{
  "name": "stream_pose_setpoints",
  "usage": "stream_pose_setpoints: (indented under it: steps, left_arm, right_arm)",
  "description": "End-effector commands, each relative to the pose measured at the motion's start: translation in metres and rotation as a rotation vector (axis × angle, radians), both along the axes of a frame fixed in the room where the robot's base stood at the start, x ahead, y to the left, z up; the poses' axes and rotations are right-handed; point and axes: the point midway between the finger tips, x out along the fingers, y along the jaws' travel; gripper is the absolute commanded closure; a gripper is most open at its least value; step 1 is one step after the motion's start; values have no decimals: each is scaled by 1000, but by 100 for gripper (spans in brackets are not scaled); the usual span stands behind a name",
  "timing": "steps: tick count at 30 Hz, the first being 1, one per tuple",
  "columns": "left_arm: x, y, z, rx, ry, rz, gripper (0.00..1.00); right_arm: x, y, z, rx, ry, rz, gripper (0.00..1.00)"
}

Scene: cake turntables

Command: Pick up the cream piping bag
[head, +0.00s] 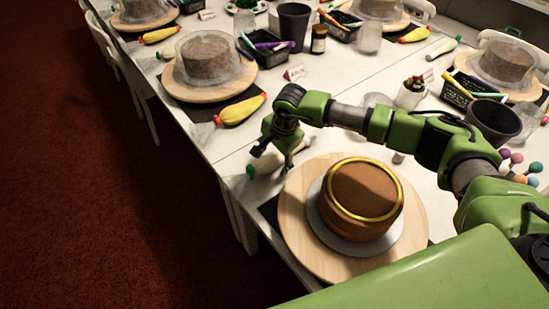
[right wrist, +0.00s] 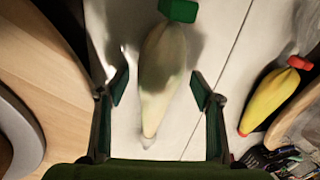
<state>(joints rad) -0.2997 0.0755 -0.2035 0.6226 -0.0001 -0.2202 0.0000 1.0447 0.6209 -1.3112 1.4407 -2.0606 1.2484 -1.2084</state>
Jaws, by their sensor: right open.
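The cream piping bag (right wrist: 163,75), with a green cap (right wrist: 178,10), lies on the white table in the right wrist view. It lies lengthwise between the spread fingers of my right gripper (right wrist: 160,86), with a gap on each side. In the head view, my right gripper (head: 270,158) points down over the same bag (head: 266,166) and hides part of it. My right gripper is open and empty. My left gripper is not in view.
A brown cake (head: 360,195) with a yellow ring stands on a wooden turntable (head: 412,240) beside the bag. A yellow piping bag (head: 240,110) with a red cap lies beyond. Another turntable (head: 240,80) bears a covered cake (head: 208,58). The table's left edge is close.

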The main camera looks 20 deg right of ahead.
Motion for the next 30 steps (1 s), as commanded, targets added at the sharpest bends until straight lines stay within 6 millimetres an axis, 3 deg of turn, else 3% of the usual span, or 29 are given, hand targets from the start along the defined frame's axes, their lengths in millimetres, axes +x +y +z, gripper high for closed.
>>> stream_pose_setpoints:
  steps: [4, 8, 22, 29, 30]
  left_arm:
    - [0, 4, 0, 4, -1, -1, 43]
    - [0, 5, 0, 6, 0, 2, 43]
    - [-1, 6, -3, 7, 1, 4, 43]
    - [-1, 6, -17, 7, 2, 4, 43]
    - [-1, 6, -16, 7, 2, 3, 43]
  right_arm:
    - [0, 0, 0, 0, 0, 0, 40]
    - [0, 0, 0, 0, 0, 0, 68]
    - [1, 0, 5, 0, -2, -1, 68]
    - [2, 0, 33, 1, -7, 1, 68]
    - [-5, 1, 40, 1, -5, 3, 68]
